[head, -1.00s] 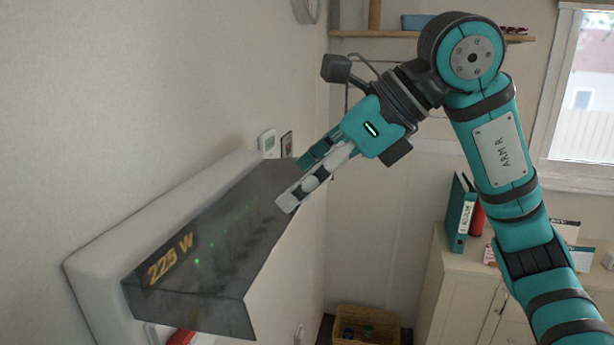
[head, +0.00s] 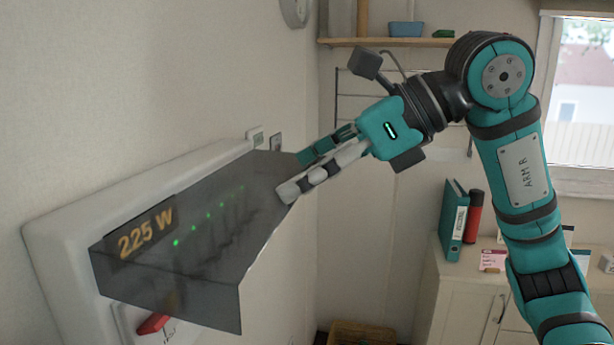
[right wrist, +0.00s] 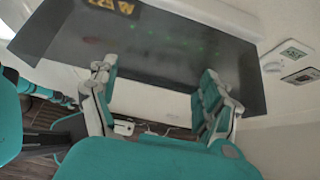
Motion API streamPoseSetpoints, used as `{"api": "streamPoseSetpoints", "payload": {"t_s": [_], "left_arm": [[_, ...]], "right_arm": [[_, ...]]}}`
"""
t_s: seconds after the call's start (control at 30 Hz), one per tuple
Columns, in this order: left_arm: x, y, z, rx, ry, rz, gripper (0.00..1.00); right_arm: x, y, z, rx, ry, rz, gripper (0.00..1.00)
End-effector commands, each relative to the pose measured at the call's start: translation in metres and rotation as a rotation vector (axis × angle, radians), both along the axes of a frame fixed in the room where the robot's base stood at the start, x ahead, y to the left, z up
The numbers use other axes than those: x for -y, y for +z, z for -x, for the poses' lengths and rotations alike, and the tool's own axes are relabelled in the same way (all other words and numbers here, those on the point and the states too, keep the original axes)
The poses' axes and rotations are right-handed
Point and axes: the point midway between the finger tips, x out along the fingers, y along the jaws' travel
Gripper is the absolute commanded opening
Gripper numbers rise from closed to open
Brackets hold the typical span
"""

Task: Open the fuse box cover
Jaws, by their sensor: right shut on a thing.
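The fuse box (head: 60,240) is a white housing on the left wall. Its cover (head: 200,270) is smoky and see-through, with an orange "225 W" readout and a row of green lights showing. The cover juts out from the box. My right gripper (head: 297,173) is at the cover's far outer edge, shut on it. In the right wrist view, the cover (right wrist: 165,55) lies across the top, with the fingers (right wrist: 157,85) at its edge; the exact contact is hard to see. A red switch (head: 153,323) shows below the cover. My left gripper is not in view.
Small wall plates (head: 256,138) sit just past the box's far end. A cabinet (head: 470,290) with a teal binder (head: 453,220) and a red cylinder (head: 474,215) stands at the right. A basket (head: 360,333) is on the floor. A shelf (head: 385,42) is on the back wall.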

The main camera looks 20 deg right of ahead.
Motion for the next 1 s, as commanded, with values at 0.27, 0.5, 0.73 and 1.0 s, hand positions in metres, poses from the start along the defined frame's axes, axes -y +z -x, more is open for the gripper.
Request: {"api": "streamPoseSetpoints", "payload": {"t_s": [0.27, 0.5, 0.73, 1.0], "left_arm": [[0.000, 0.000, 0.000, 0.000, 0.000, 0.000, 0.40], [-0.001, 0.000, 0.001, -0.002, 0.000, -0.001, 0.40], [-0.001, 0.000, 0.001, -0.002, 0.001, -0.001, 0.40], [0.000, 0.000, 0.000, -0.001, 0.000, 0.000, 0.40]], "right_arm": [[0.000, 0.000, 0.000, 0.000, -0.001, 0.000, 1.00], [0.000, 0.000, 0.000, 0.000, 0.001, 0.001, 1.00], [0.015, 0.013, 0.009, 0.003, -0.005, -0.001, 1.00], [0.055, 0.045, 0.036, 0.004, -0.002, -0.002, 1.00]]}}
